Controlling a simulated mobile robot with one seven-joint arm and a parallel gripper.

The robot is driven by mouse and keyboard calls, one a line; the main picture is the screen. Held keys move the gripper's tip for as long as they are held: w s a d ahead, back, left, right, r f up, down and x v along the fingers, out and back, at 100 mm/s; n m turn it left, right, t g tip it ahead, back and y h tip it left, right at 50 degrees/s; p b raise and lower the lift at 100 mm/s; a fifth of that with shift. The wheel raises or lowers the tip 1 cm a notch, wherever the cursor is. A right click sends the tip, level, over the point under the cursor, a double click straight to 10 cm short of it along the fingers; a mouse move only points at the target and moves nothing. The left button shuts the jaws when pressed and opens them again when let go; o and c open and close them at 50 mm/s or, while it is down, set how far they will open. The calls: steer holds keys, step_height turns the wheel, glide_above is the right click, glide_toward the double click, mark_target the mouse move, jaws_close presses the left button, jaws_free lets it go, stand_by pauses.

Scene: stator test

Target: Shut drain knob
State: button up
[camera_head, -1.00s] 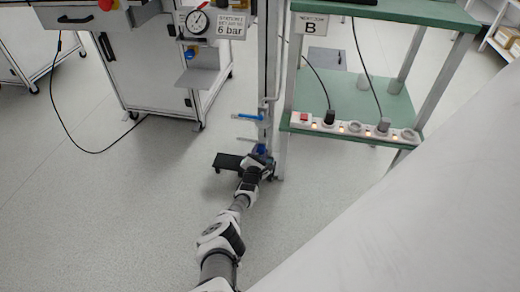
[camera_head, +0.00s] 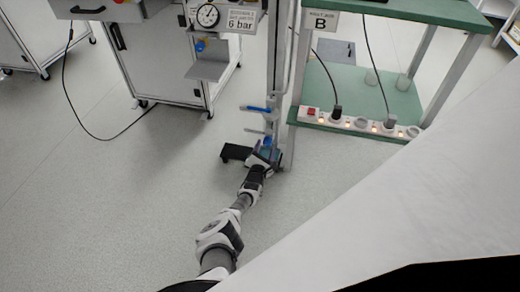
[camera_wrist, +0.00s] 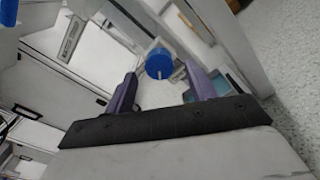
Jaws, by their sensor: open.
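A round blue knob (camera_wrist: 159,63) with a small pale pin shows in the wrist view, fixed to a pale fitting by an upright post. In the head view, a small blue part (camera_head: 267,142) low on the post (camera_head: 274,70) seems to be this knob. My gripper (camera_wrist: 161,80) is open, with its two purple fingers apart. The knob appears between and slightly beyond the fingertips; I cannot tell whether either finger touches it. In the head view, my gripper (camera_head: 263,160) is low beside the post, its fingers too small to read.
A blue lever (camera_head: 256,109) sits higher on the post. A dark block (camera_head: 235,153) is low, left of the gripper. A green shelf unit (camera_head: 345,88) with a power strip (camera_head: 360,123) stands right; a white cabinet (camera_head: 160,65) with a gauge (camera_head: 208,15) stands left.

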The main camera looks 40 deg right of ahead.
steer(key=p+v, duration=0.5)
steer(key=v, duration=0.5)
steer(key=shift+s+p, duration=0.2)
steer(key=shift+p, duration=0.2)
steer(key=shift+a, duration=0.1)
